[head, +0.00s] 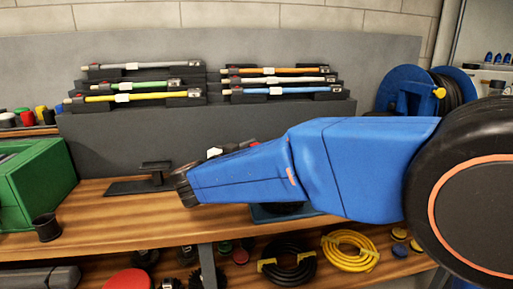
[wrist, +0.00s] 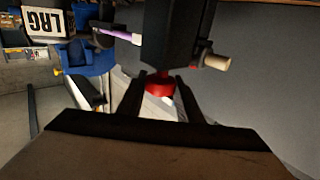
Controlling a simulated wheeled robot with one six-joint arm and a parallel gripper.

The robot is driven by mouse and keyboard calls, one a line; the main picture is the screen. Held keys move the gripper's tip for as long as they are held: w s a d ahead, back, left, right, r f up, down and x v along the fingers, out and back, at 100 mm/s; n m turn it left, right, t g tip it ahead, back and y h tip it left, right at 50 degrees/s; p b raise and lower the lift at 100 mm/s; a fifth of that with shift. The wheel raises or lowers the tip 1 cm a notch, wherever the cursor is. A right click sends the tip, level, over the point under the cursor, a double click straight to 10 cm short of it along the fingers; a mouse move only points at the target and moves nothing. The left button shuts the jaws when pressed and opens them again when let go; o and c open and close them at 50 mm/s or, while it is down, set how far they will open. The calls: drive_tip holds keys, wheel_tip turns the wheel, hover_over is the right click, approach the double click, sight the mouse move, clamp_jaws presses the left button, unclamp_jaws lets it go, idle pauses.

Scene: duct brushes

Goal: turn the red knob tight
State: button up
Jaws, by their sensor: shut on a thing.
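The red knob (wrist: 160,84) shows in the wrist view under a dark block (wrist: 168,40). My gripper (wrist: 162,88) has its two dark fingers on either side of the knob and is shut on it. A purple rod (wrist: 118,34) enters the dark block from the left, and a pale rod end (wrist: 217,62) sticks out on the right. In the head view my blue arm covers the gripper's work area, and the held knob cannot be made out clearly there.
A rack (head: 208,118) with several coloured rods stands behind the wooden bench (head: 120,212). A blue hose reel (head: 405,88) is at the right. Coiled hoses (head: 350,250) lie below.

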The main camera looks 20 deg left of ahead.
idle(0.4)
drive_tip(key=o, duration=1)
drive_tip(key=shift+o, duration=0.2)
drive_tip(key=v, duration=1.7)
drive_tip(key=shift+s, duration=0.15)
